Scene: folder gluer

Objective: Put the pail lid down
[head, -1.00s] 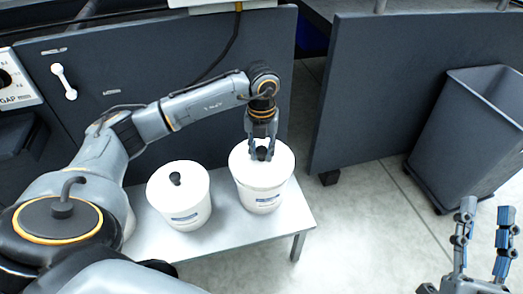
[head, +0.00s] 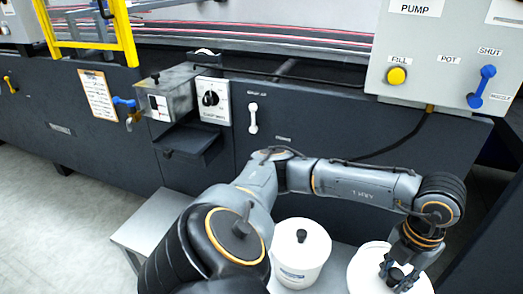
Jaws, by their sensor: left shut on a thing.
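My left gripper (head: 398,272) reaches down from the right end of my arm, its fingers closed around the black knob of a white pail lid (head: 364,270). The lid is at the bottom right, over the right-hand white pail, whose body is largely cut off by the frame edge. I cannot tell whether the lid rests flush on the rim. A second white pail (head: 300,272) with a black-knobbed lid on it stands to the left on the grey bench (head: 150,235). My right gripper is out of view.
The dark machine front (head: 320,140) rises behind the bench. It carries a grey box with a blue-handled tap (head: 124,102), a dial panel (head: 212,100), a white handle (head: 252,118) and a control box (head: 430,60) with a yellow button. The bench's left end is bare.

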